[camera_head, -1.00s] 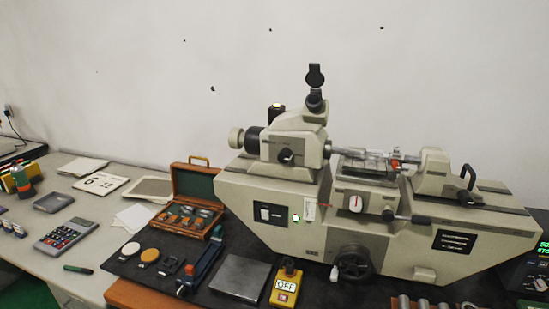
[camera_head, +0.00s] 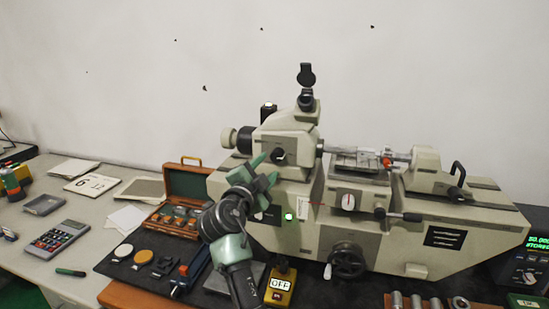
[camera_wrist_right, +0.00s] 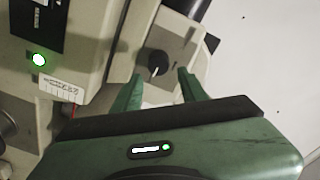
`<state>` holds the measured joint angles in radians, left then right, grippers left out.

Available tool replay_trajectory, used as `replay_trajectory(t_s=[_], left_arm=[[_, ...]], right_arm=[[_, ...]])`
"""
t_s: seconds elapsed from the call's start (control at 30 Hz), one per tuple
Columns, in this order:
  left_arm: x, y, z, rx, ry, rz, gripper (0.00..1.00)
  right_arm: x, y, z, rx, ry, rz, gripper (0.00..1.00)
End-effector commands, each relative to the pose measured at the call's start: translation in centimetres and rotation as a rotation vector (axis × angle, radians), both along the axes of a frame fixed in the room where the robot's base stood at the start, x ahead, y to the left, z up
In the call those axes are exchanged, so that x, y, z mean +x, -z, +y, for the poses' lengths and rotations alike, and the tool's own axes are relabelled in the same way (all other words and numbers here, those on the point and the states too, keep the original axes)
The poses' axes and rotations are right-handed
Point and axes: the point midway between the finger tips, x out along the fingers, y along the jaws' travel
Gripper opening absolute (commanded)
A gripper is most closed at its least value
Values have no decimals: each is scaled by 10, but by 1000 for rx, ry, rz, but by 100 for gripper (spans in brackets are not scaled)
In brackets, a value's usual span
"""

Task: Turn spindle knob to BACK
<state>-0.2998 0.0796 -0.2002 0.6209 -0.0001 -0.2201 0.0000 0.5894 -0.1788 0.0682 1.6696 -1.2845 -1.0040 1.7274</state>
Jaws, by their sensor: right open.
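The spindle knob (camera_head: 279,156) is a small black knob on the front of the beige headstock (camera_head: 291,139) of the bench machine. In the right wrist view the knob (camera_wrist_right: 158,62) shows a pale pointer line toward the bottom of the picture. My right gripper (camera_head: 267,167) is green, open and empty, just in front of and to the left of the knob in the head view. In the wrist view its two fingers (camera_wrist_right: 160,77) point at the knob, one on each side, with the knob just beyond the tips; contact cannot be told. My left gripper is not in view.
A green light (camera_head: 288,216) glows on the machine's front. A dial with a red pointer (camera_head: 348,201) and a handwheel (camera_head: 347,260) sit to the right. A yellow OFF box (camera_head: 281,284) stands below. An open wooden case (camera_head: 189,184) lies left of my right arm.

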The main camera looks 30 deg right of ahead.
Motion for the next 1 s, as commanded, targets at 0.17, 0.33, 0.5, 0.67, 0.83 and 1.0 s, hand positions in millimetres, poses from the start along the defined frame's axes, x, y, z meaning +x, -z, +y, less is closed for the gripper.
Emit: replay_trajectory(t_s=[0.17, 0.33, 0.5, 0.67, 0.83, 1.0], left_arm=[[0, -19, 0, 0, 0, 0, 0], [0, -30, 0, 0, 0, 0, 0], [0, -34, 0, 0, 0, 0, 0], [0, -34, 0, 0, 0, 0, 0], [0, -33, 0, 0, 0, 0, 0], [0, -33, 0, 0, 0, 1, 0]], right_arm=[[17, -5, -25, -3, 3, 5, 42], [32, -4, -44, -1, 0, 5, 42], [40, -1, -55, 1, 0, 5, 42], [41, 1, -57, 2, 0, 4, 42], [41, 1, -57, 2, 0, 4, 31], [41, 1, -56, 2, 0, 4, 0]])
